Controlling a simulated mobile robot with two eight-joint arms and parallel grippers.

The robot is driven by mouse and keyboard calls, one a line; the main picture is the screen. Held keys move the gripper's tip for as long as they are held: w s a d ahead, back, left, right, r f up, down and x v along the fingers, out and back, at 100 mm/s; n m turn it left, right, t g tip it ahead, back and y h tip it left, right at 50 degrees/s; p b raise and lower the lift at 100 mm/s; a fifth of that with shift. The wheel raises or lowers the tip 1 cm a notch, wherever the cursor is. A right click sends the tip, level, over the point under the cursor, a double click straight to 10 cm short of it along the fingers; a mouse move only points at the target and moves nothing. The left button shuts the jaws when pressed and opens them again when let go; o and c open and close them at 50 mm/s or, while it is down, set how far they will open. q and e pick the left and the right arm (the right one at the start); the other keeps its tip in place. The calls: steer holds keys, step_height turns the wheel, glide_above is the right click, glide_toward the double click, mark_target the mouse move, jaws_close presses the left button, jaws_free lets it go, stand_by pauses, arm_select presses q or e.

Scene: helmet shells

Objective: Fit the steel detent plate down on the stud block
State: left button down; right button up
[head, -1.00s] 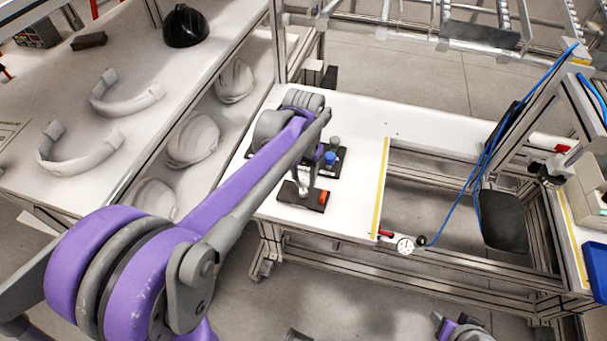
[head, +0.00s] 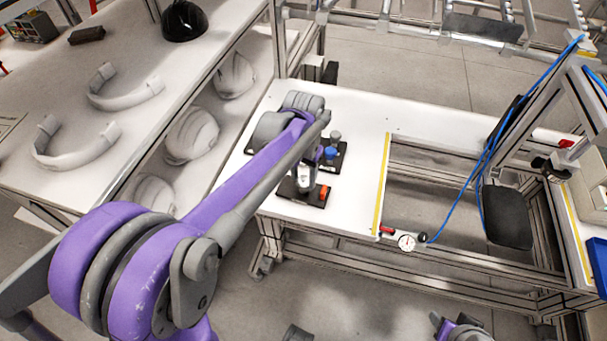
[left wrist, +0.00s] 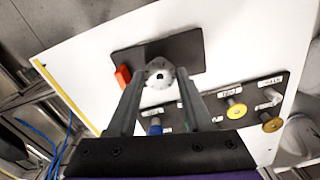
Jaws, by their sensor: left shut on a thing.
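The steel detent plate (left wrist: 160,76) is a pale round disc with a dark centre hole. My left gripper (left wrist: 161,77) is shut on it, one finger at each side. In the left wrist view the plate lies over the stud block's dark base (left wrist: 185,50). The base also shows in the head view (head: 315,200), with an orange piece (head: 323,193) at its right end. My left gripper (head: 304,180) is close above this base. The studs are hidden under the plate, so I cannot tell whether it is seated.
A second dark base (left wrist: 285,85) with yellow knobs and a blue knob (left wrist: 154,128) stands close by. The white bench (head: 358,140) is clear to the right, up to its yellow edge strip. Purple parts of mine show at the bottom.

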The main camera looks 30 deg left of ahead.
mark_target(304, 180)
arm_select(q)
steer(key=shift+f+b, duration=0.45)
steer(key=shift+f, duration=0.35)
steer(key=shift+c, duration=1.1)
jaws_free()
step_height(304, 180, up, 11)
steer(key=p, duration=0.1)
steer(key=shift+f, duration=0.1)
steer(key=s+d+f+t+p, duration=0.2)
steer(key=s+d+f, duration=0.1)
steer(key=s, duration=0.4)
steer(key=s+d+f+t+p, duration=0.1)
steer(key=s+d+f+t, duration=0.2)
steer(key=s, duration=0.5)
steer(key=shift+s+d+f+p, duration=0.3)
steer(key=shift+d+f+p, duration=0.05)
steer(key=shift+d+p, duration=0.05)
